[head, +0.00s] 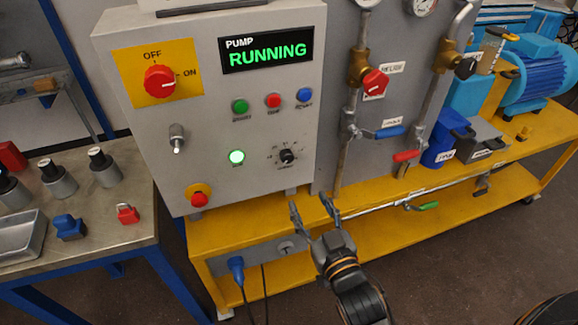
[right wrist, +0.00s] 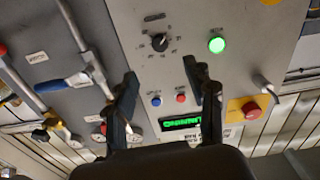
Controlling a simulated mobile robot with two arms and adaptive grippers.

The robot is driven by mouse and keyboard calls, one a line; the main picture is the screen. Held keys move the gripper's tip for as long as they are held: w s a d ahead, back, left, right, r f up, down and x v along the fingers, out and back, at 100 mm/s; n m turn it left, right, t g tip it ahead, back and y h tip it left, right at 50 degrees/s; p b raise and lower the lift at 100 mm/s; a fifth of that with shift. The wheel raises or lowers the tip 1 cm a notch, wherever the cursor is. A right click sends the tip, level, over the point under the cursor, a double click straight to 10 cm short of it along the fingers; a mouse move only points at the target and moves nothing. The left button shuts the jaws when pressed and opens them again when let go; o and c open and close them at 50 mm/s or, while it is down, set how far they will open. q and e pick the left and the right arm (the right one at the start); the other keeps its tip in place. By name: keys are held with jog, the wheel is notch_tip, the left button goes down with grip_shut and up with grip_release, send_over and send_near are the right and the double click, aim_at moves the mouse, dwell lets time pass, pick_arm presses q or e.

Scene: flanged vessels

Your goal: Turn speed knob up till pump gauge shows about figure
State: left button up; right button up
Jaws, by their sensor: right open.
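The black speed knob (head: 287,156) sits low on the right of the grey control panel (head: 215,110), with a white pointer mark and a scale around it. It also shows in the right wrist view (right wrist: 159,42), where the panel appears upside down. My right gripper (head: 313,204) is open and empty, below and a little right of the knob, and does not touch it. Its spread fingers (right wrist: 160,78) show in the right wrist view. Two gauges (head: 421,5) are cut off at the top edge, so their readings cannot be told. My left gripper is not in view.
The pump display (head: 267,50) reads RUNNING and a green lamp (head: 237,157) is lit. A red emergency button (head: 199,198) and a red rotary switch (head: 159,81) are on the panel. Pipes with valves (head: 375,83) stand to the right. A side table (head: 119,199) is left.

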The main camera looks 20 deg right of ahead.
aim_at(288, 159)
jog(key=w, duration=0.4)
jog(key=w+p, duration=0.1)
jog(key=w, duration=0.4)
jog(key=w+p, duration=0.1)
jog(key=w, duration=0.4)
jog(key=shift+a+r, duration=0.2)
jog(key=shift+r, duration=0.15)
